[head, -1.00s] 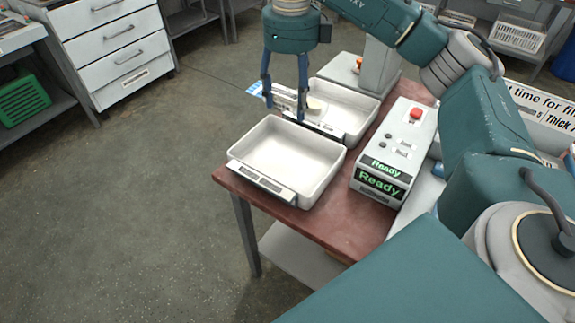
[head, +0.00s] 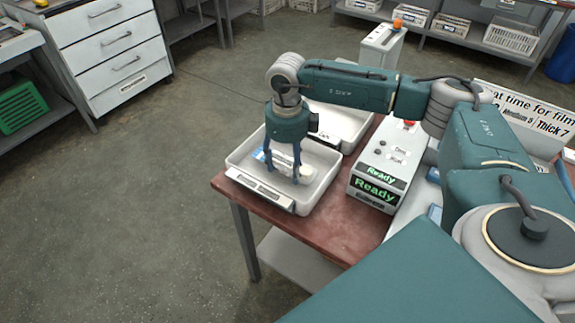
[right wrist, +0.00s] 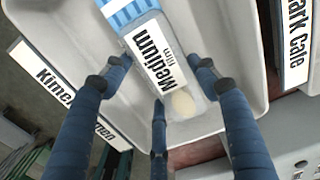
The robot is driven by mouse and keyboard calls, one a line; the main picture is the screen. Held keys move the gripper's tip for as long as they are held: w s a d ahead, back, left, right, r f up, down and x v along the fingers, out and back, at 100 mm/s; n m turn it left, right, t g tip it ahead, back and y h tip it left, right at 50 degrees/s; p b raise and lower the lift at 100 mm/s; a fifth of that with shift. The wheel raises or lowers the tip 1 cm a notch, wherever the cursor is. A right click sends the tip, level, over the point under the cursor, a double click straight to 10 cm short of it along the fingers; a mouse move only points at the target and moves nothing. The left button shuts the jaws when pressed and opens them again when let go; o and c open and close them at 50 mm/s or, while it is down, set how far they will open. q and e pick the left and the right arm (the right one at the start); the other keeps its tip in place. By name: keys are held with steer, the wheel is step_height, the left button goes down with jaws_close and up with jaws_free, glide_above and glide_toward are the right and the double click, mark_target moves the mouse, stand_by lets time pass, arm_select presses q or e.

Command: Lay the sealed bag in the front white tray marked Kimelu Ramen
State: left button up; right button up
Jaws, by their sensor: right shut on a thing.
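The sealed bag (right wrist: 152,55) is clear, with a blue-striped end, a white label reading "Medium film" and a pale round lump inside. My right gripper (head: 284,174) points down into the front white tray (head: 236,160) and is shut on the bag. The bag also shows between the blue fingers in the head view (head: 262,156). It is over the tray floor, within the walls; I cannot tell whether it touches the floor. The tray's front label (right wrist: 62,90) is partly hidden by a finger and reads "Kime…". My left gripper is not in view.
The grey sealing machine (head: 378,165) with "Ready" displays stands right of the front tray. The brown tabletop (head: 325,232) is clear at the front.

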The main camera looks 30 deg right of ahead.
mark_target(287, 165)
steer(key=shift+f, duration=0.6)
steer(key=shift+f, duration=0.25)
steer(key=o, duration=1)
steer(key=shift+r, duration=0.1)
steer(key=shift+r, duration=0.1)
steer(key=shift+r, duration=0.25)
step_height(287, 165, up, 12)
steer(key=b, duration=0.2)
steer(key=shift+f, duration=0.15)
